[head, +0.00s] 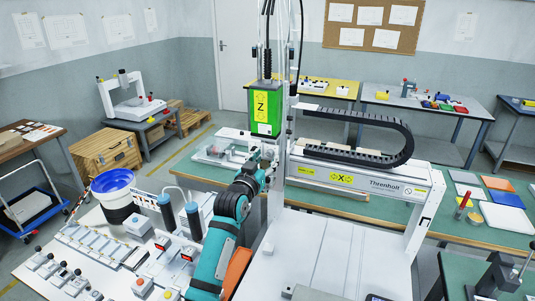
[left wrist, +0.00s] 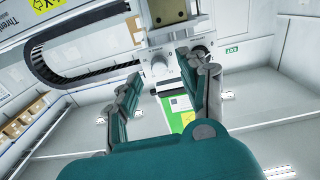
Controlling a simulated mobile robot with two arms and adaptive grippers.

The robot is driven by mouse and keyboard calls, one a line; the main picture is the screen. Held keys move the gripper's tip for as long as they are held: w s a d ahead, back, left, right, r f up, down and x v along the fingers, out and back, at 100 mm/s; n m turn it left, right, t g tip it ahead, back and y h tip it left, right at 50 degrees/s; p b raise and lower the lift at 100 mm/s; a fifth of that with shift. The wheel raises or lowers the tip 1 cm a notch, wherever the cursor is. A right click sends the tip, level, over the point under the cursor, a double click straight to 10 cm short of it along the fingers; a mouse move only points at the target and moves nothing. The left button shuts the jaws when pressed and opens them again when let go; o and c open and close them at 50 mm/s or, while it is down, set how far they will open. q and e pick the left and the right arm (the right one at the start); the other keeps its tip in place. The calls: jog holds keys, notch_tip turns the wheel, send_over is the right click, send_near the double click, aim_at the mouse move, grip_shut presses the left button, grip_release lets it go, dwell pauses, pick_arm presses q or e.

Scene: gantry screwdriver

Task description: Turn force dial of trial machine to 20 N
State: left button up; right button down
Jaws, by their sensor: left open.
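The gantry machine, marked Threnholt (head: 385,186), stands in the middle of the head view. Its upright green box (head: 264,108) bears a yellow Z label. My left gripper (head: 262,154) is just below that box, its fingers small and partly hidden by my own arm. In the left wrist view the gripper (left wrist: 160,78) is open, its two dark teal fingers apart. Between and beyond the fingertips are a pale round knob (left wrist: 158,68) and a darker round knob (left wrist: 198,52) on a grey panel. The right fingertip overlaps the panel near the darker knob. Scale markings are too small to read.
A white bench (head: 105,245) with several small fixtures and a blue-topped drum (head: 113,188) lies left of my arm. A black cable chain (head: 370,125) arches at right. The white machine bed (head: 325,250) is largely bare.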

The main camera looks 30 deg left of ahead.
pick_arm(q)
jog(key=shift+x, duration=0.85)
jog(key=shift+w, duration=0.2)
grip_shut()
pick_arm(e)
jog(key=shift+s+a+r, duration=0.15)
jog(key=shift+s, duration=0.5)
